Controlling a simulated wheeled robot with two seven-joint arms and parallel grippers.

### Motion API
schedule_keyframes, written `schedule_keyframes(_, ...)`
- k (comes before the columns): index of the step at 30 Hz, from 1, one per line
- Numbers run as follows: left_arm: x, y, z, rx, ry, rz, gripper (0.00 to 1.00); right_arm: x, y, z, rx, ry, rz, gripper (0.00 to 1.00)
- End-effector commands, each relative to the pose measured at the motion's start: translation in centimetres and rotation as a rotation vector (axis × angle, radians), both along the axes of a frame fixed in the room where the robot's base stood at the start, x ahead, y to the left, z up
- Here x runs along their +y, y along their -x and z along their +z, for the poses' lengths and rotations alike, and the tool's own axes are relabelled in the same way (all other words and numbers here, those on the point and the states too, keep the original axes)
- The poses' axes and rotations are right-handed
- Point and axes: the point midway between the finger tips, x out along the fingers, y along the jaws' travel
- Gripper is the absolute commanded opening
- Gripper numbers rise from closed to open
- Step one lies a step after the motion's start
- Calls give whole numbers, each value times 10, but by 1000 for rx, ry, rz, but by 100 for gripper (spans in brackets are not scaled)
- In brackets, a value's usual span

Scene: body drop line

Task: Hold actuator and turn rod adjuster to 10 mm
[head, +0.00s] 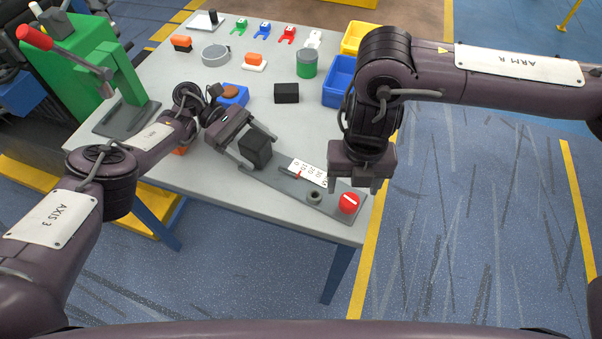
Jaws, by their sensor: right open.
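The black actuator block (256,150) stands on a long grey base plate (278,178) at the table's near edge. My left gripper (254,151) has its two fingers on opposite sides of the block and looks closed on it. To the right on the plate are a white numbered scale (311,172) with a small red pointer near its low end, a grey ring (314,197) and a red round adjuster knob (349,203) with a white line. The exact reading is too small to tell. My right gripper (353,187) points down, open and empty, just above and behind the knob.
The grey table (200,180) holds a green lever press (95,65) at left, blue (338,80) and yellow (357,38) bins at right, a green can (307,64), a black block (286,92) and small coloured parts at the back. Blue floor is clear to the right.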

Motion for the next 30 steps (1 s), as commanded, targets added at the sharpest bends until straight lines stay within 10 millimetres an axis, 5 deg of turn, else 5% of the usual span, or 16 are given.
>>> schedule_keyframes(10,4,-4,4,-7,2,2,76,0,0,0,0,0,0,65)
schedule_keyframes(20,43,-27,20,-4,1,2,76,0,0,0,0,0,0,65)
schedule_keyframes(30,60,-36,26,-3,1,-1,76,0,0,0,0,0,0,65)
